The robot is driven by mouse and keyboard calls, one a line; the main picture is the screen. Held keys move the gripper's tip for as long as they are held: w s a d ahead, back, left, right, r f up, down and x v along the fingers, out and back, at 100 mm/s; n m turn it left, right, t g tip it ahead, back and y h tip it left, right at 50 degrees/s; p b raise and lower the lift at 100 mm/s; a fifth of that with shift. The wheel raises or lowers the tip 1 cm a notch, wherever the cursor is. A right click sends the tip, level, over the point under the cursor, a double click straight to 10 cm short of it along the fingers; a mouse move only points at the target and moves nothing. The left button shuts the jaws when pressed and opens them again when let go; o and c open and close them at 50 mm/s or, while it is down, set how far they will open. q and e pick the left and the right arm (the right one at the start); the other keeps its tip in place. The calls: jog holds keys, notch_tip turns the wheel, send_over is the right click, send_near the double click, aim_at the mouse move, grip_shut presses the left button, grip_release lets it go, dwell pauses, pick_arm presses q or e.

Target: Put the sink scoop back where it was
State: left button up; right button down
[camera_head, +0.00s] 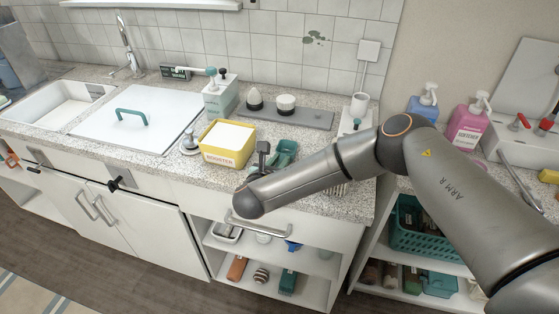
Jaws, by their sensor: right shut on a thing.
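My right arm reaches in from the right over the speckled counter. My right gripper (262,158) is low at the counter's front part, partly hidden behind my own wrist. It is shut on a teal scoop (285,151), which lies just right of the fingers, at or close above the counter top. The exact grip point is hidden, and I cannot tell if the scoop touches the counter. The sink (62,103) is at the far left, next to a white cover (135,122) with a teal handle. My left gripper is not in view.
A yellow box (228,143) labelled BOOSTER stands close left of my right gripper. Behind are a pump dispenser (221,97) and a grey tray (288,114) with small containers. A white upright holder (359,105) stands at the right. Bottles and a teal basket (425,231) are further right.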

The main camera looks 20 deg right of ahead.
jog(key=c, duration=0.8)
grip_release()
jog(key=shift+f, duration=0.1)
jog(key=v, duration=1.2)
